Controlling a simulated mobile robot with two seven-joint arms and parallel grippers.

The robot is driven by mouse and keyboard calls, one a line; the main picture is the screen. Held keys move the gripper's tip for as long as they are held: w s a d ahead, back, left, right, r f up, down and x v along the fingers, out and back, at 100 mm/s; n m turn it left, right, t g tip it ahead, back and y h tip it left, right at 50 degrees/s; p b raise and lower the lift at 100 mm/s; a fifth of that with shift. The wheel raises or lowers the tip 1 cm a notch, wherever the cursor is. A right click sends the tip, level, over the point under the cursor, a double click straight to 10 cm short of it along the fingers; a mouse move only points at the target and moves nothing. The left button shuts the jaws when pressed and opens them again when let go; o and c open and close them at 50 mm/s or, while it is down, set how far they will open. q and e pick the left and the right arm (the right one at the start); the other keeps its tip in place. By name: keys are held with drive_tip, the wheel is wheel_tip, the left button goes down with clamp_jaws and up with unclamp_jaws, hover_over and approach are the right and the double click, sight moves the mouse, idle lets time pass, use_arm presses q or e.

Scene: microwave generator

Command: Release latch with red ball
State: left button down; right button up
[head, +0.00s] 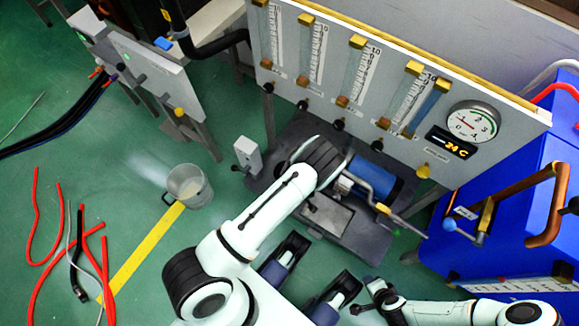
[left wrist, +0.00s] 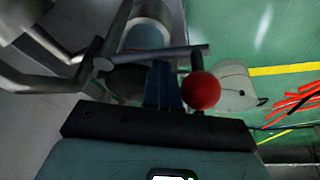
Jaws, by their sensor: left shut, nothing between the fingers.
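In the head view my left arm reaches over the pump unit beside the blue cylinder (head: 368,179), and the ball is hidden there. My right gripper (head: 362,300) is low at the right in the head view, its fingers too unclear to judge.
The flowmeter panel (head: 335,95) stands behind the pump unit. A blue cabinet (head: 500,210) with copper pipes is at the right. A grey bucket (head: 188,186) and red hoses (head: 103,265) are on the green floor at left, with open floor around them.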

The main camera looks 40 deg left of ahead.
use_arm(q)
drive_tip(key=shift+s+d+f, duration=0.1)
drive_tip(key=shift+d, duration=1.1)
use_arm(e)
drive_tip(key=shift+w+d+f, duration=0.15)
drive_tip(key=shift+w+d, duration=0.15)
drive_tip(key=shift+d, duration=0.1)
use_arm(q)
drive_tip(key=shift+d, duration=0.15)
use_arm(e)
drive_tip(key=shift+d, duration=0.1)
use_arm(q)
drive_tip(key=shift+a, duration=0.5)
wheel_tip(320, 180, up, 10)
drive_tip(key=p, duration=0.3)
drive_tip(key=shift+a+r, duration=0.25)
drive_tip(key=shift+a, duration=0.15)
use_arm(e)
drive_tip(key=s+a+r+g, duration=0.1)
drive_tip(key=s+a+r, duration=0.2)
drive_tip(key=s, duration=0.3)
drive_tip(key=shift+s+a+r+g+y, duration=0.2)
drive_tip(key=shift+s+r+g+y, duration=0.1)
drive_tip(key=shift+s+r+y, duration=0.1)
drive_tip(key=shift+w, duration=0.1)
